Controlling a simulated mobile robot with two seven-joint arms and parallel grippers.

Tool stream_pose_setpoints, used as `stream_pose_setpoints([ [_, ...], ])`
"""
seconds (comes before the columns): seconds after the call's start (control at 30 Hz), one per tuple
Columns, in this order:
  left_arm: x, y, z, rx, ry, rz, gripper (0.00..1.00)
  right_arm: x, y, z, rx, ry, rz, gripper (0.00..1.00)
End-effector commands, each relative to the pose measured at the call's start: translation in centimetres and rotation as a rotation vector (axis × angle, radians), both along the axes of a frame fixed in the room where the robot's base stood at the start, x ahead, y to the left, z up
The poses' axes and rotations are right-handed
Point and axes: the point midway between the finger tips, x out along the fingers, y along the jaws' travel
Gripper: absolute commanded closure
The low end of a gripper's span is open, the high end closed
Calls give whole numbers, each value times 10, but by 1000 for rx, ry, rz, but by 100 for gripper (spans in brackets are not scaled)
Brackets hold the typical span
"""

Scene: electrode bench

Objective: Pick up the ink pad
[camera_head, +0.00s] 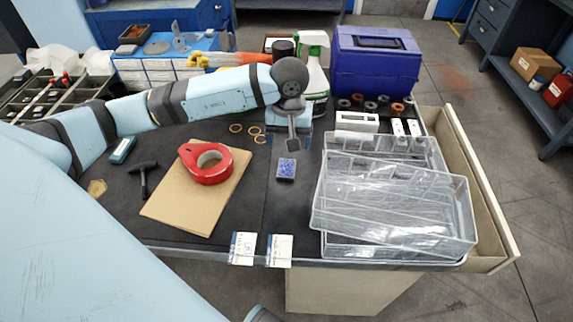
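The ink pad appears to be the small dark-edged block with a speckled blue top (286,168), lying flat on the dark bench mat near the middle. My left arm reaches in from the left, and its gripper (293,144) points down just behind the pad in the picture. A gap shows between the visible finger and the pad, and nothing is seen held. The finger spacing cannot be made out from this angle. My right gripper is not in view.
Stacked clear trays (395,210) stand right of the pad. A red tape roll (207,163) rests on brown board (180,208) to the left. Brass rings (255,131) lie behind, and a spray bottle (316,65) stands farther back. The mat before the pad is clear.

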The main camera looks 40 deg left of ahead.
Motion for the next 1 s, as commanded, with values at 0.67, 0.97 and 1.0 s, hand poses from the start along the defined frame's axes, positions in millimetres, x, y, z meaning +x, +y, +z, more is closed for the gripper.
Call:
stream_pose_setpoints([
  [0.67,-1,6,-88,-3,3,2,21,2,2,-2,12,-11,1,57],
  [0.97,0,6,-96,-1,0,1,21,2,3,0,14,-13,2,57],
  [1.0,0,6,-96,-2,0,1,21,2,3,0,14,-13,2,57],
])
